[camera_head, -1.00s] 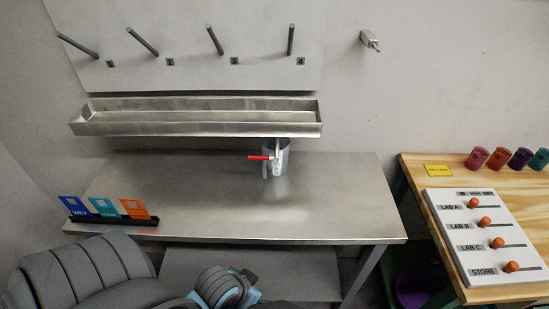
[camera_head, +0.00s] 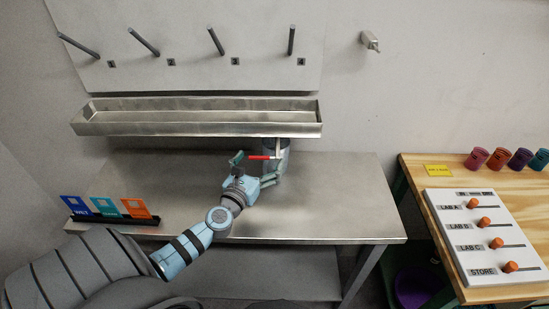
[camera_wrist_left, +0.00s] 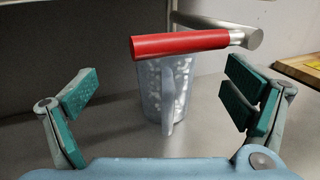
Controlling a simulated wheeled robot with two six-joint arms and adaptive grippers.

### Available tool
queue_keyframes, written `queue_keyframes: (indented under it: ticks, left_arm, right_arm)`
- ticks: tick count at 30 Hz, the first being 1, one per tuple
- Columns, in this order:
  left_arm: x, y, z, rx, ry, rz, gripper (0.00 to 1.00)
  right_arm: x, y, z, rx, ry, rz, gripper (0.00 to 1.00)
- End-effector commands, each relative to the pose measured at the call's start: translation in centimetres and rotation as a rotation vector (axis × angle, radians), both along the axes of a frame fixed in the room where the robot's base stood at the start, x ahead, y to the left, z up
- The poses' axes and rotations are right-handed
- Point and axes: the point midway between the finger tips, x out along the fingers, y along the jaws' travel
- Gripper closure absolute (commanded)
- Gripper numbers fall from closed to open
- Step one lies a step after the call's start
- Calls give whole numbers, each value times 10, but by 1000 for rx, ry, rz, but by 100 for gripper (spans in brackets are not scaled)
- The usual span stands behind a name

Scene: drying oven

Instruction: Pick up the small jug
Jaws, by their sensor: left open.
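The small jug (camera_head: 282,160) is a grey-blue translucent vessel standing on the steel table under the trough. In the left wrist view the jug (camera_wrist_left: 153,95) is upright, with its handle facing me. A tap lever with a red grip (camera_wrist_left: 180,44) crosses in front of the jug's top and hides part of its rim. My left gripper (camera_head: 257,168) is open at the jug's near side. In the left wrist view its two teal-padded fingers (camera_wrist_left: 163,100) are spread wide to either side of the jug, with nothing between them held. My right gripper is not in view.
The steel trough (camera_head: 200,128) hangs above the back of the steel table (camera_head: 335,205). A rack with coloured cards (camera_head: 115,219) stands at the table's left. A wooden bench (camera_head: 412,170) at the right carries a slider panel (camera_head: 455,240) and several coloured cups.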

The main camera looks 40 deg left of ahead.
Motion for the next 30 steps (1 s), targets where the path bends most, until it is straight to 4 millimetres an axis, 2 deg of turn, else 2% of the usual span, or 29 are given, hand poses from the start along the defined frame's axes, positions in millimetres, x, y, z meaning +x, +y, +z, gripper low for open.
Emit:
queue_keyframes:
  ticks: [1, 8, 13, 16, 21, 30]
  left_arm:
    - [11, 2, 0, -2, -1, 1, 5]
    - [42, 8, 0, 1, -1, -2, 5]
    - [75, 12, -1, 2, 0, -2, 5]
    - [82, 14, 0, 2, 1, -3, 5]
    - [82, 14, 0, 3, 2, -4, 5]
    - [82, 13, 1, 3, 1, -4, 53]
  right_arm:
    - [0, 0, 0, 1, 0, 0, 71]
    - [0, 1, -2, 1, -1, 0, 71]
    - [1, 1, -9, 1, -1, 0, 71]
    - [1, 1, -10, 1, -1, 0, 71]
    - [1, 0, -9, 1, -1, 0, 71]
    - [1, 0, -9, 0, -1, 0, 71]
